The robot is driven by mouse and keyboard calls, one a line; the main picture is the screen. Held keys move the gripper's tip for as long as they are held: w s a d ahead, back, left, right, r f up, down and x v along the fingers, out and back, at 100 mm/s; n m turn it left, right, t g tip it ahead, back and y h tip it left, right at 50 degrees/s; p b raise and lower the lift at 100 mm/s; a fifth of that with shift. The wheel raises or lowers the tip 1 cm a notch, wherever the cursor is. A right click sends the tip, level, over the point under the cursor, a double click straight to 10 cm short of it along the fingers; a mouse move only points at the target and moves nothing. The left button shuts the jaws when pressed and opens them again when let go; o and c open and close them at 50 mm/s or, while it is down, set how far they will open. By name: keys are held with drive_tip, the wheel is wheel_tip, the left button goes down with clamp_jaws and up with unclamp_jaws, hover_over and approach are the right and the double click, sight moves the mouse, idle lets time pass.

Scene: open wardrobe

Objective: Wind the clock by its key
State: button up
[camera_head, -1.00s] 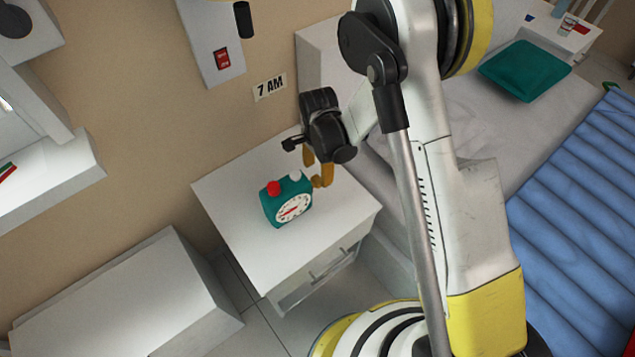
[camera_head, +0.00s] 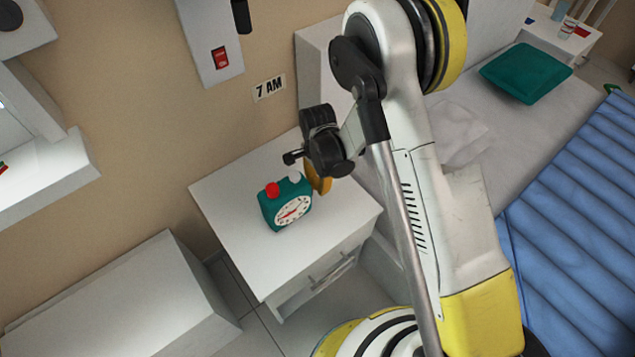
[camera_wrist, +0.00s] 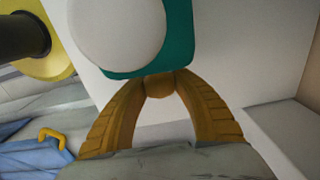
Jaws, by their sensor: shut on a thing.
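The teal alarm clock (camera_head: 270,213) stands on the white nightstand (camera_head: 234,252), its white face towards the front. It has a red button (camera_head: 271,190) and a white button (camera_head: 294,176) on top. My gripper (camera_head: 317,181) is behind the clock. In the wrist view my two brown-yellow fingers close on the small brown-yellow key (camera_wrist: 159,86) at the clock's back edge (camera_wrist: 152,68). The white button (camera_wrist: 115,30) fills the upper left there. Most of the key is hidden between the fingertips; in the head view the clock and my wrist hide it.
A bed with a blue cover (camera_head: 575,235) and a green pillow (camera_head: 525,72) lies to the right. A "7 AM" sign (camera_head: 269,88) and a red switch (camera_head: 221,58) are on the wall. A low white cabinet (camera_head: 130,300) stands at left. The nightstand top is otherwise clear.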

drive_tip(key=g+h, duration=0.1)
drive_tip(key=g, duration=0.1)
drive_tip(key=shift+w+a+f+g+h, duration=0.1)
drive_tip(key=shift+g+h, duration=0.6)
drive_tip(key=shift+g, duration=0.3)
drive_tip(key=o, duration=1.2)
drive_tip(key=v, duration=1.2)
